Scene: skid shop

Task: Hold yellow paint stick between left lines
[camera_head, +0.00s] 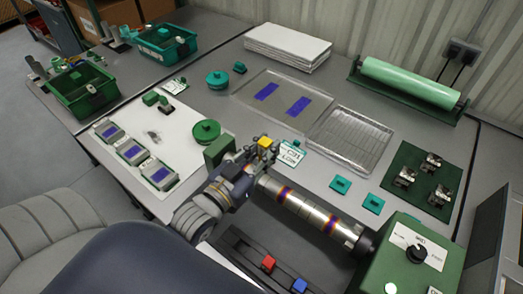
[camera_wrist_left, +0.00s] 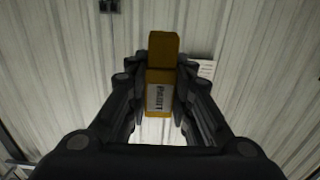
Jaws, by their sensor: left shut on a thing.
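The yellow paint stick (camera_head: 266,142) is in my left gripper (camera_head: 261,154), whose fingers are shut on it. In the left wrist view the yellow stick (camera_wrist_left: 160,88) stands between the fingers (camera_wrist_left: 159,75), with a pale printed label facing the camera. The gripper is over the left end of a metal tube (camera_head: 310,208), seemingly above it. The tube carries purple and orange bands (camera_head: 284,194), with another band further right. The gripper hides the tube's left end. I cannot tell whether the stick touches the tube. My right gripper is not in view.
A green machine with a dial (camera_head: 415,255) holds the tube's right end. Red (camera_head: 268,263) and blue (camera_head: 299,285) blocks sit in a dark rack in front. Behind are a clear tray (camera_head: 235,96), a wire rack (camera_head: 350,140) and a green roller (camera_head: 410,82).

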